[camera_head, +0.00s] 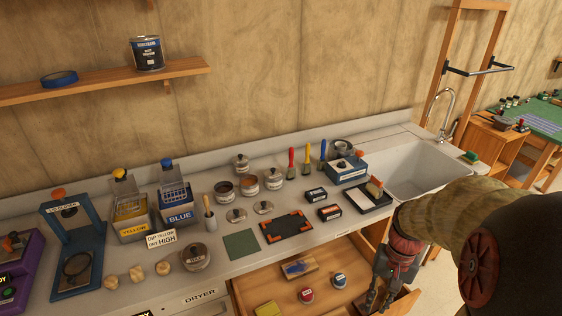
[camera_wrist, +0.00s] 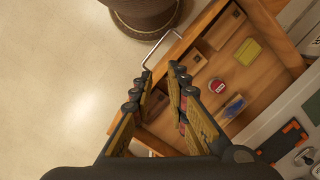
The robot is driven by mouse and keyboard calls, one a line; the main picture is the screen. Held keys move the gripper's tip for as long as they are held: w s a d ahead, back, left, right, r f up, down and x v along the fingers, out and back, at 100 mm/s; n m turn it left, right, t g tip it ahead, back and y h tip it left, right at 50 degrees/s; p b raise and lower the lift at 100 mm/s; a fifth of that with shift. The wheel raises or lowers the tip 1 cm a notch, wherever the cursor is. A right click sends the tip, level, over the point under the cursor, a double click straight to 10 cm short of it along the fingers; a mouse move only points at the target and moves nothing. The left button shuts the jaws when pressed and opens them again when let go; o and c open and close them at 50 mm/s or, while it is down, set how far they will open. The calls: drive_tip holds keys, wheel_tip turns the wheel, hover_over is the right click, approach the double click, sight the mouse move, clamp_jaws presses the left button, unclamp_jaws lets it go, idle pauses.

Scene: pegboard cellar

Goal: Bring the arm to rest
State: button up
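My arm (camera_head: 440,225) comes in from the right of the head view and bends down at the front of the counter. My gripper (camera_head: 373,300) hangs low at the right end of the open drawer (camera_head: 245,287). In the wrist view my gripper (camera_wrist: 160,72) has its fingertips apart, with nothing seen between them. The drawer's wooden front and its metal handle (camera_wrist: 160,47) lie beyond and below the fingertips. I cannot tell whether a finger touches the drawer.
The counter (camera_head: 330,232) above is crowded with jars, tools and bins. A sink (camera_head: 425,170) is at right. Floor left of the drawer is clear in the wrist view.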

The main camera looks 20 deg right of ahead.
drive_tip(key=w+a+r+n+t+h, duration=0.1)
drive_tip(key=a+r+n+t, duration=0.5)
drive_tip(key=a+r, duration=1.1)
drive_tip(key=w+a+n, duration=0.1)
drive_tip(key=a+n, duration=0.1)
drive_tip(key=n, duration=0.1)
drive_tip(key=shift+w+a+t+h, duration=0.3)
drive_tip(key=shift+w+a, duration=0.1)
